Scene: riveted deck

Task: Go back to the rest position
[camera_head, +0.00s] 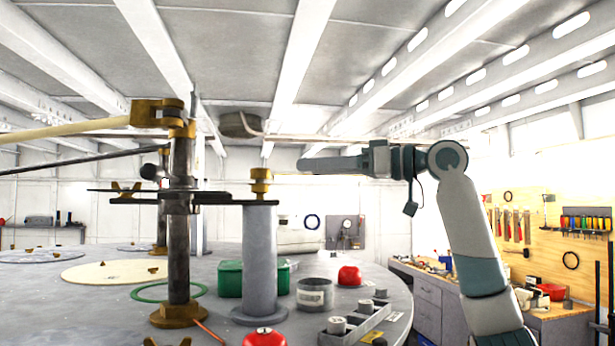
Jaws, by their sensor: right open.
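My right arm comes in from the right. Its gripper (318,165) points left above the round deck and is open, with nothing seen between the fingers. Its tips are up and to the right of a brass fitting (260,181) on top of a grey post (260,255), apart from it in the picture. My left gripper is not in view.
The round grey deck (100,305) carries a dark upright rod with brass fittings (178,240), a green box (229,279), a red-topped item (349,276), a grey can (314,294) and a compartment tray (355,325). A workbench (424,286) stands at right.

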